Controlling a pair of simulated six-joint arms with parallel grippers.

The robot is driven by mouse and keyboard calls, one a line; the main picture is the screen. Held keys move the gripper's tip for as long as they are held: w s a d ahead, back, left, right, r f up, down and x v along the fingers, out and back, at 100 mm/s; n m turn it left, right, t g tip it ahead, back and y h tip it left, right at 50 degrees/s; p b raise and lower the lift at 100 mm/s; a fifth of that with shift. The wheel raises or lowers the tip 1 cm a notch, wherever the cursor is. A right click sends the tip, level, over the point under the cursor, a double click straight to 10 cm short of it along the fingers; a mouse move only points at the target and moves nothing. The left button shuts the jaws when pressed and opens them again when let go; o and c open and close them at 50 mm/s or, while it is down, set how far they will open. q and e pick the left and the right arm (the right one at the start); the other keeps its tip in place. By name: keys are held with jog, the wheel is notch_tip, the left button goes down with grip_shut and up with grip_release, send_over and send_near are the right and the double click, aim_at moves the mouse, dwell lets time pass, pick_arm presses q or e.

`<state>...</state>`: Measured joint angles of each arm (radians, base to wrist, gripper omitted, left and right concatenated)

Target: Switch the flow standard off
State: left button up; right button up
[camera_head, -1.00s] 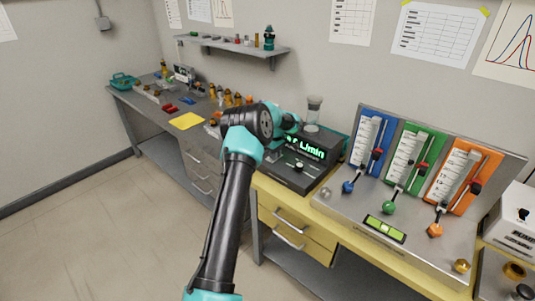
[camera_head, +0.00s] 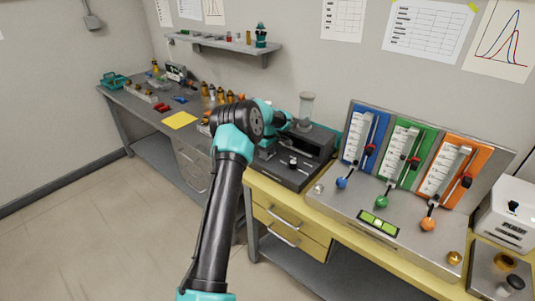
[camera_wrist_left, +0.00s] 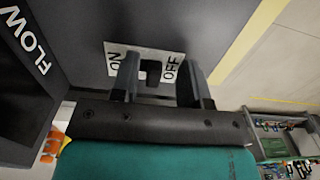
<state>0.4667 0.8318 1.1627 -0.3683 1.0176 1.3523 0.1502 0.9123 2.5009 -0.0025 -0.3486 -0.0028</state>
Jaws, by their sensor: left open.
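The flow standard (camera_head: 318,147) is a dark box on the yellow bench, with a glass cylinder (camera_head: 306,108) on top. Its display face is dark. In the left wrist view its ON/OFF plate (camera_wrist_left: 118,48) shows ON at left and OFF at right, with a small dark switch (camera_wrist_left: 151,70) in the middle. My left gripper (camera_wrist_left: 163,82) is open over this plate, its two fingers on either side of the switch. I cannot tell whether a finger touches the switch. In the head view my left wrist partly covers the box. My right gripper is not in view.
To the right stands a panel with blue, green and orange flow tubes (camera_head: 438,172) and a green level (camera_head: 379,223). A white box (camera_head: 508,215) is at the far right. A grey bench with bottles and a yellow sheet (camera_head: 180,120) is at left. The floor is clear.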

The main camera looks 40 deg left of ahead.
pick_arm(q)
notch_tip(320, 180, up, 17)
jog(key=shift+r, duration=0.15)
dwell(0.5)
